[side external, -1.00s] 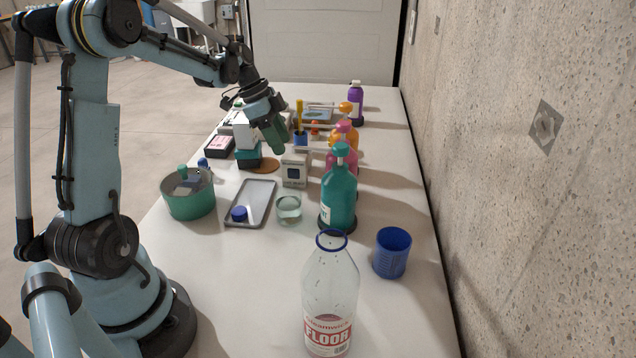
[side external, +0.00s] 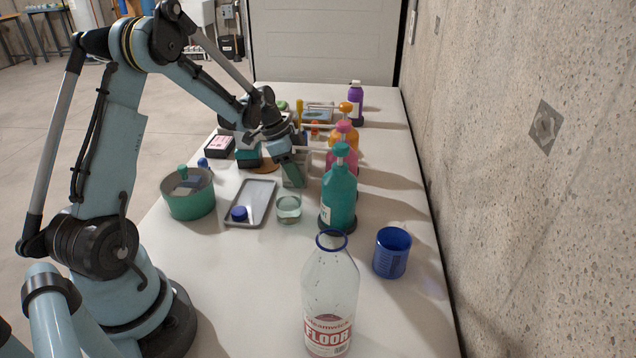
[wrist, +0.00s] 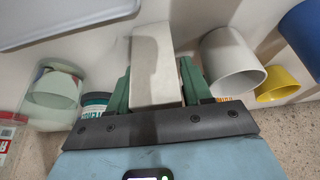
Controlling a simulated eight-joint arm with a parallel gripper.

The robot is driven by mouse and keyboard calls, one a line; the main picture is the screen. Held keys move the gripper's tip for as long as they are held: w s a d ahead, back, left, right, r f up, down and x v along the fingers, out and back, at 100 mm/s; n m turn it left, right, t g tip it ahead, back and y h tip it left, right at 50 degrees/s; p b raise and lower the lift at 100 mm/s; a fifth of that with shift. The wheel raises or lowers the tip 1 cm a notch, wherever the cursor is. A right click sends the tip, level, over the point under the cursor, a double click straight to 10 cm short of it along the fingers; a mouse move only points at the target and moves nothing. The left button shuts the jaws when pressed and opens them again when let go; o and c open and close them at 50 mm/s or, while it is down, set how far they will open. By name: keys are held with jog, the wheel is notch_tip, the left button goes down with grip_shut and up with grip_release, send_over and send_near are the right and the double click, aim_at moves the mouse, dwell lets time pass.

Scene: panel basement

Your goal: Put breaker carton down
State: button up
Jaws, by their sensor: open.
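The breaker carton (wrist: 153,50) is a pale box, seen between my gripper's two green fingers in the wrist view. In the side view the gripper (side external: 293,184) is down at the carton's place on the table and hides most of it. The gripper also shows in the wrist view (wrist: 155,88). It is open, with one finger on each side of the carton. Whether either finger touches the carton is unclear. The carton's base is hidden.
A grey tray (side external: 262,190) with a blue cap (side external: 239,214) and a glass beaker (side external: 288,209) stand close in front. The teal pump bottle (side external: 339,195) is close on the right. A green pot (side external: 190,204) is at left. White table shows left of the clear floor-cleaner bottle (side external: 330,290).

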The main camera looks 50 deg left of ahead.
jog(key=c, duration=0.9)
jog(key=shift+r, duration=0.1)
